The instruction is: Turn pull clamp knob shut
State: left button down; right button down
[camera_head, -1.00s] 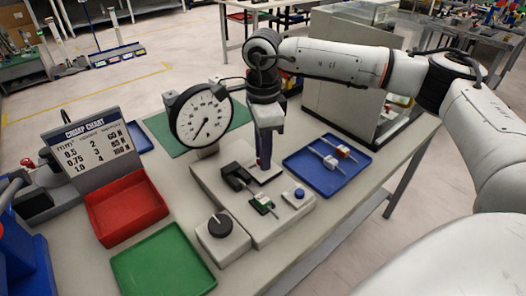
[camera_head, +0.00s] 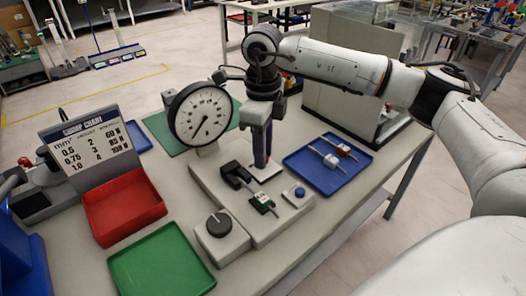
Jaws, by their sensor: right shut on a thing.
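The pull tester is a pale base plate (camera_head: 225,208) with a round white dial gauge (camera_head: 201,113) at its back left. A black clamp block (camera_head: 236,174) and a small green and white piece with black ends (camera_head: 262,202) sit on the plate. My right gripper (camera_head: 262,163) points straight down at the back right of the plate, beside the black block. Its dark fingers are shut on the pull clamp knob, which they hide almost entirely. My left gripper is out of view.
A box with a black dial (camera_head: 219,225) and a blue button (camera_head: 299,192) are close by. A blue tray (camera_head: 351,177) with two connector pieces lies right. Red (camera_head: 125,211) and green (camera_head: 160,268) trays and a crimp chart (camera_head: 90,151) stand left.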

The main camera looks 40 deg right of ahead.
jog(key=m, duration=0.5)
jog(key=shift+m, duration=0.4)
jog(key=m, duration=0.5)
jog(key=shift+r+m, duration=0.1)
jog(key=shift+m, duration=0.2)
jog(key=c, duration=1.5)
grip_release()
notch_tip(320, 180, up, 10)
jog(key=shift+r, duration=0.1)
